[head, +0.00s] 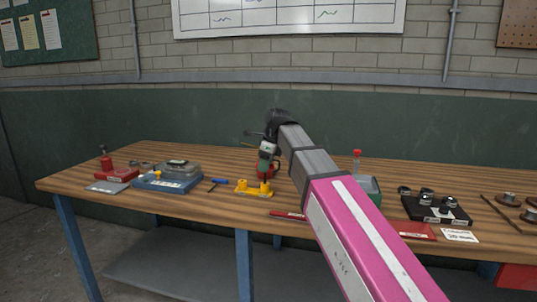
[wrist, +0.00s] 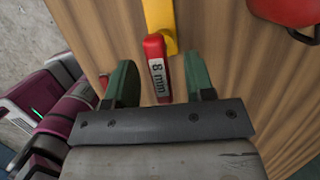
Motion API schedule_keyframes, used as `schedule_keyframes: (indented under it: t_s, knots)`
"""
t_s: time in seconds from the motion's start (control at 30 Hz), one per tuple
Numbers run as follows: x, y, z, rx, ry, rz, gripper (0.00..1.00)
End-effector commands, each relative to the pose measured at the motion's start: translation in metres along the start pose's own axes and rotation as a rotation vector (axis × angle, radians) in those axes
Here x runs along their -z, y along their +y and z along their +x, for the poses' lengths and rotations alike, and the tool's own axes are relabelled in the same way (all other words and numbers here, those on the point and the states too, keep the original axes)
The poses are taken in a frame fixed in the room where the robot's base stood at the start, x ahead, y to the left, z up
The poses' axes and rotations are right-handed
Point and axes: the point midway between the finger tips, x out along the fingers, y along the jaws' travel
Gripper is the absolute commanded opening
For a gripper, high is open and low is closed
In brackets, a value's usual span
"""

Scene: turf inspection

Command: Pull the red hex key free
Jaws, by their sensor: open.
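The red hex key (wrist: 157,65) shows in the wrist view as a red block with a white "8 mm" label. Its upper end meets a yellow holder (wrist: 160,22), and I cannot see how deep it sits there. My gripper (wrist: 161,82) is open, with one green finger on each side of the key. In the head view my gripper (head: 266,150) is above the table behind the yellow holder (head: 254,188). I cannot clearly pick out the red key there.
A blue hex key (head: 217,183) lies left of the holder. A blue tray (head: 170,184) and a red block (head: 117,174) stand farther left. A round red object (wrist: 290,10) is at the wrist view's upper right. A black stand (head: 435,211) with several metal parts is at right.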

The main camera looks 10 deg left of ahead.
Motion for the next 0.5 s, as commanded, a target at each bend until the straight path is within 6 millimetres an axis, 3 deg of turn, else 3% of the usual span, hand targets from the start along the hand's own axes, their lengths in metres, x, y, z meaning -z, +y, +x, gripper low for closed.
schedule_keyframes:
  t_s: [0.2, 0.5]
  knots:
    - [0.0, 0.0, 0.02, 0.0, 0.0, 0.0, 0.49]
    - [0.0, 0.0, 0.024, 0.001, 0.0, 0.0, 0.49]
